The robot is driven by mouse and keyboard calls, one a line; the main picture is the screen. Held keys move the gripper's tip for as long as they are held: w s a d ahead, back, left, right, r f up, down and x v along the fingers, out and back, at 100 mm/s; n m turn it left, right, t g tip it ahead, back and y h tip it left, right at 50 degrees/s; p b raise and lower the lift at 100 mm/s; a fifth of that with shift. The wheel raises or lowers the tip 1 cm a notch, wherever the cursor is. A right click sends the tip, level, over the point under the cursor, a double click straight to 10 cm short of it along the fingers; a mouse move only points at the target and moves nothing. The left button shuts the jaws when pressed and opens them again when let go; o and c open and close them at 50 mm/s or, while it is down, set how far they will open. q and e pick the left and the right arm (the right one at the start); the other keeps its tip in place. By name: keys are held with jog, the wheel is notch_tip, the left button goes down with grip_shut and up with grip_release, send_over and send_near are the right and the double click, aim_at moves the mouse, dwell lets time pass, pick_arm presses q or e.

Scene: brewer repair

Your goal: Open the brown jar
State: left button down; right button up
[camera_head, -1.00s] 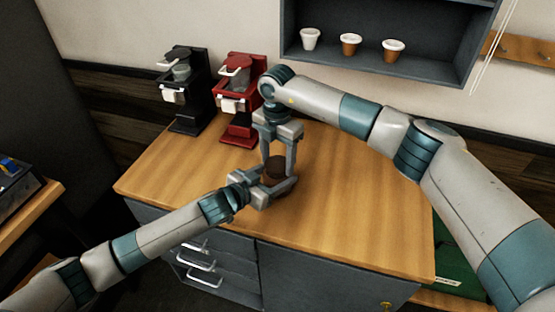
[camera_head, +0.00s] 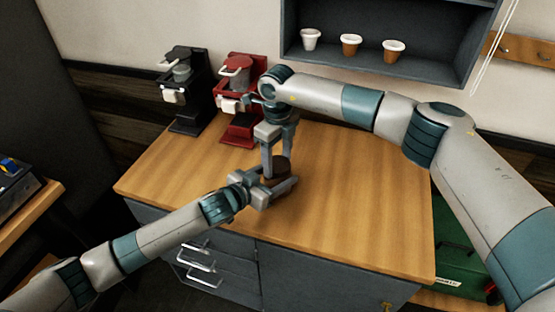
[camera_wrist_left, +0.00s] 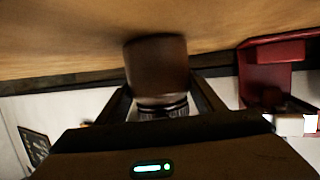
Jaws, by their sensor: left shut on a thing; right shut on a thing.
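The brown jar (camera_head: 277,168) stands upright above the front middle of the wooden counter. My left gripper (camera_head: 274,191) comes in from the left and is shut on the jar's lower part. The left wrist view shows the brown jar (camera_wrist_left: 156,68) between the fingers, with a dark ridged band at one end. My right gripper (camera_head: 272,162) reaches down from above and is shut on the jar's top. Its fingers partly hide the jar, so I cannot tell whether the lid is loose.
A black coffee brewer (camera_head: 186,95) and a red brewer (camera_head: 241,105) stand at the counter's back left. Three cups, including a white one (camera_head: 310,39), sit on the grey wall shelf (camera_head: 375,65). The wooden counter (camera_head: 355,210) is clear at the right. A green case (camera_head: 455,260) lies beyond its right edge.

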aim_at(278, 164)
pick_arm(q)
jog(key=shift+s+d, duration=0.1)
pick_arm(e)
jog(key=n, duration=0.7)
jog(key=shift+r+n, duration=0.1)
jog(key=shift+n, duration=0.2)
jog(key=n, duration=0.8)
jog(key=shift+r, duration=0.55)
jog(key=shift+r, duration=0.4)
jog(key=shift+r, duration=0.25)
jog(key=shift+r, duration=1.9)
pick_arm(q)
jog(key=shift+c, duration=2)
grip_release()
